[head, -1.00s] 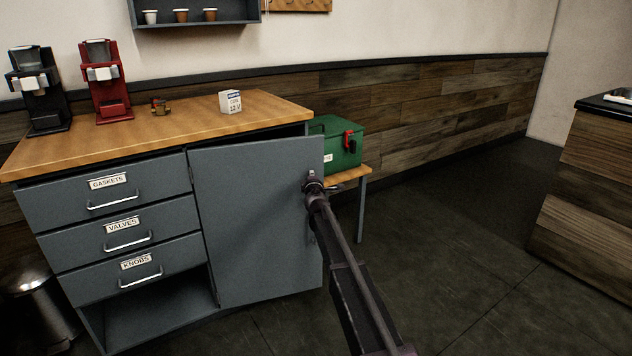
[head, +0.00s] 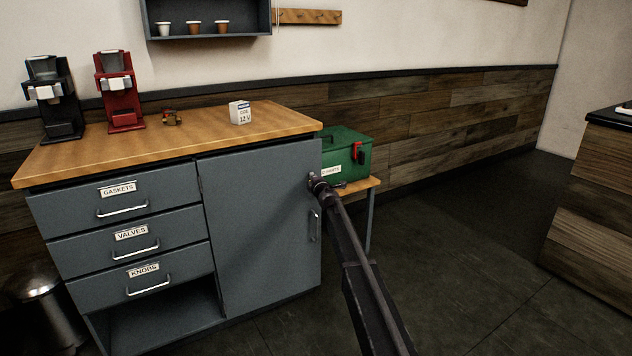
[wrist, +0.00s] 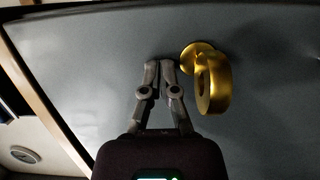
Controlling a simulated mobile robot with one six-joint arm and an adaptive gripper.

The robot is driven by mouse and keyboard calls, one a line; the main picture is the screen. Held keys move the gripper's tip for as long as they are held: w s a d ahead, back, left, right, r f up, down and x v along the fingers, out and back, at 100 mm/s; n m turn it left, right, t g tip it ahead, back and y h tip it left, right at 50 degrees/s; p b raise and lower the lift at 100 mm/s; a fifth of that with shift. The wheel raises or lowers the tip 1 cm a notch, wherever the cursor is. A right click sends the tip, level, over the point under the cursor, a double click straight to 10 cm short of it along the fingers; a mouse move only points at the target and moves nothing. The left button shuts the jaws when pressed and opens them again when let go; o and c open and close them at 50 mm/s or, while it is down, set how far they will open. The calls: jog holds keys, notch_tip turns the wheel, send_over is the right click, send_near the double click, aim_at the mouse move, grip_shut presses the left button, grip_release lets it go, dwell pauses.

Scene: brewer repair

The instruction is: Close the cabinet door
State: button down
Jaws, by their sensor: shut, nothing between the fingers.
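The grey cabinet door (head: 255,230) is on the right side of the cabinet, under the wooden top. It looks flush or nearly flush with the front; I cannot tell whether a thin gap is left. Its bar handle (head: 315,226) is near the right edge. My gripper (head: 314,181) is shut and empty, with its tips at the upper right of the door, above the handle. In the wrist view, the shut fingertips (wrist: 161,63) are at the door surface (wrist: 90,75), touching or very close, beside a brass-coloured ring-shaped fitting (wrist: 212,82).
Three drawers (head: 130,235) and an open lower space are left of the door. A green box (head: 345,152) stands on a small side table (head: 368,185) to the right. Coffee machines and a small white box (head: 240,112) stand on the top. The floor to the right is clear.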

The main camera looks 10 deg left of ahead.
aim_at(308, 172)
jog(key=shift+a+r+x, duration=0.15)
jog(key=shift+x, duration=0.7)
jog(key=shift+a+r+x, duration=0.1)
jog(key=shift+a+x, duration=0.05)
jog(key=shift+x, duration=0.7)
jog(key=shift+a+r, duration=0.1)
jog(key=shift+a, duration=0.05)
jog(key=shift+s, duration=0.15)
jog(key=s+d, duration=0.3)
jog(key=d, duration=0.1)
jog(key=shift+s, duration=0.35)
jog(key=d, duration=1)
jog(key=shift+s, duration=0.15)
